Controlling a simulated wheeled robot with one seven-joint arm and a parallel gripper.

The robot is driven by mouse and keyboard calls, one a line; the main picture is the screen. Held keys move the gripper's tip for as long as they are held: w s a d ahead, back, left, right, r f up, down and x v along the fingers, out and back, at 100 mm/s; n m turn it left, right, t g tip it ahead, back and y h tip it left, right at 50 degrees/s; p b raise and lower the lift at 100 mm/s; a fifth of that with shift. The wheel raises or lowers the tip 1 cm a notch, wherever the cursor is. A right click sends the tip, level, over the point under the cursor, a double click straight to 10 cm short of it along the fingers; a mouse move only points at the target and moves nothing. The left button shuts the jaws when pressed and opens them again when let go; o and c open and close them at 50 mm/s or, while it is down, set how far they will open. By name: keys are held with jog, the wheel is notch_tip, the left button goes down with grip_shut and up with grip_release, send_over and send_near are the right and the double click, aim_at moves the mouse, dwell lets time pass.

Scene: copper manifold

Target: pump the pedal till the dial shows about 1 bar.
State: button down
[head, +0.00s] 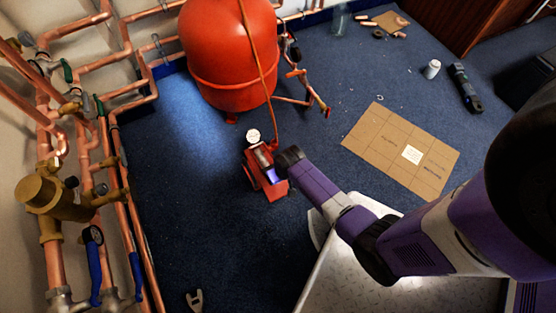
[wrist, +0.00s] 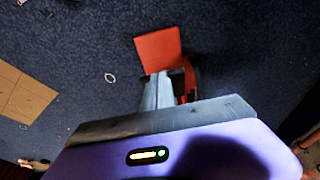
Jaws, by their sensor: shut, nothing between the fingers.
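A red foot pump (head: 262,165) stands on the blue carpet in the middle of the head view. Its round white dial (head: 253,136) is at the far end, too small to read. A flat red plate, seemingly the pedal (wrist: 158,50), shows in the wrist view just past my fingertips. My gripper (wrist: 159,76) is shut and empty, its grey fingers close together over the near edge of the plate. I cannot tell whether they touch it. In the head view my wrist hides part of the pump's right side.
A large orange tank (head: 225,60) stands behind the pump, with an orange hose hanging down toward it. Copper pipes (head: 115,150) line the left wall. A cardboard sheet (head: 385,150) lies to the right. Carpet left of the pump is clear; a wrench-like tool (head: 195,300) lies nearer.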

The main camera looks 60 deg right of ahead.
notch_tip(320, 180, up, 5)
jog(key=s+a+p, duration=0.1)
jog(key=s+p, duration=0.1)
jog(key=shift+s+a+r, duration=0.15)
jog(key=shift+s+a, duration=0.15)
jog(key=shift+a, duration=0.05)
dwell(0.4)
